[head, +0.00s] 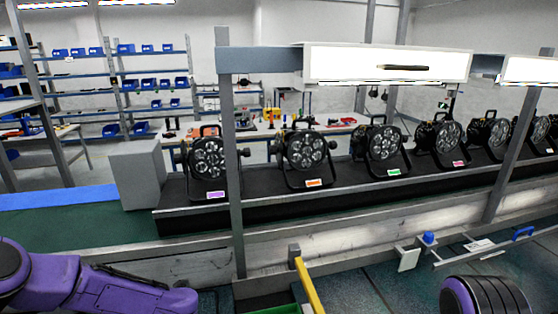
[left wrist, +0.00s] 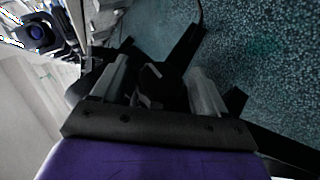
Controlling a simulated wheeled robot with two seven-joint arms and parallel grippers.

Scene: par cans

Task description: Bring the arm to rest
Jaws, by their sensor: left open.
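My left arm (head: 90,282) is purple and black and reaches in from the lower left of the head view, low in front of the bench. Its gripper is not clearly visible there. In the left wrist view my left gripper (left wrist: 160,72) has its two grey fingers apart, with dark parts seen behind the gap and no object clearly held. Blue-grey speckled floor (left wrist: 265,60) lies beyond it. A purple and black part of my right arm (head: 485,296) shows at the lower right of the head view; the right gripper is out of view.
Several black par cans (head: 305,150) with coloured labels stand in a row on the dark bench (head: 340,186). A grey box (head: 138,175) stands at its left end. A grey upright post (head: 232,180), a yellow bar (head: 309,288) and a rail with a blue knob (head: 428,238) are near.

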